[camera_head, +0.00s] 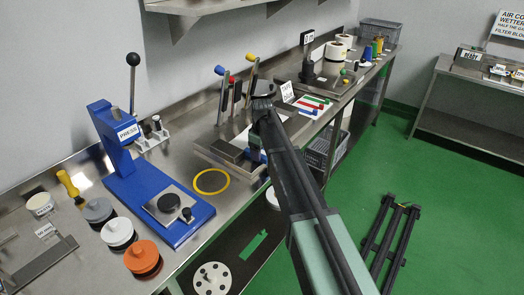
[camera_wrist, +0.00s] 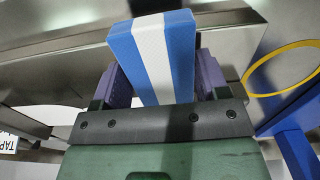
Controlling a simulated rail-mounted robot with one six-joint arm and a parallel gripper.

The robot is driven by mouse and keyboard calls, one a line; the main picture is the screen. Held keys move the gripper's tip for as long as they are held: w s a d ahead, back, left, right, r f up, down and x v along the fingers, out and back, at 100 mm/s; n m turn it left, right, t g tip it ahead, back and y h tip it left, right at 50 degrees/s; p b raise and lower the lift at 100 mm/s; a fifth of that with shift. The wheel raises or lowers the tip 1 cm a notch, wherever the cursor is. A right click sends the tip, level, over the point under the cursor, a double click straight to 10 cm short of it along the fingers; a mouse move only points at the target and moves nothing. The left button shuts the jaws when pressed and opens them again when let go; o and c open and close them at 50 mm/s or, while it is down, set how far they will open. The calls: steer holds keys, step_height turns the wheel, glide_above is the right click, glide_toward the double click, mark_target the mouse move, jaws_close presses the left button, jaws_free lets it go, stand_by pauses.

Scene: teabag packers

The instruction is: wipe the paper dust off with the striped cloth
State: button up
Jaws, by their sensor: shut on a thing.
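In the wrist view, my gripper (camera_wrist: 160,82) has its purple fingers shut on the blue-and-white striped cloth (camera_wrist: 152,45), a thick block-like pad. The cloth sticks out beyond the fingertips over a steel surface. In the head view, my gripper (camera_head: 255,152) is low over the steel tray-like station (camera_head: 216,152) at the bench's front edge, and my arm hides part of it. I cannot tell whether the cloth touches the steel. I cannot make out any paper dust in either view.
A yellow ring (camera_head: 210,181) marks the steel bench beside the blue press (camera_head: 150,190). Levers with blue and yellow knobs (camera_head: 236,85) stand behind my gripper. Several round discs (camera_head: 142,255) sit at the front left. A small sign (camera_head: 287,92) stands right of the levers.

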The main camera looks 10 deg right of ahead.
steer(key=shift+s+a, duration=0.5)
steer(key=shift+s, duration=0.05)
steer(key=shift+c, duration=0.4)
steer(key=shift+s+a, duration=0.45)
steer(key=shift+s, duration=0.15)
steer(key=shift+c, duration=1.3)
steer(key=shift+s+a, duration=0.1)
steer(key=shift+c, duration=0.8)
steer(key=shift+w+d+r, duration=0.15)
steer(key=shift+w+d, duration=0.15)
steer(key=shift+w, duration=0.25)
steer(key=shift+w+d+r, duration=0.1)
steer(key=shift+w+d, duration=0.15)
steer(key=shift+w, duration=0.25)
steer(key=shift+w+d, duration=0.15)
steer(key=shift+d, duration=0.15)
steer(key=shift+p, duration=0.3)
steer(key=r+p, duration=0.6)
steer(key=shift+w+d, duration=0.1)
steer(key=shift+d, duration=0.15)
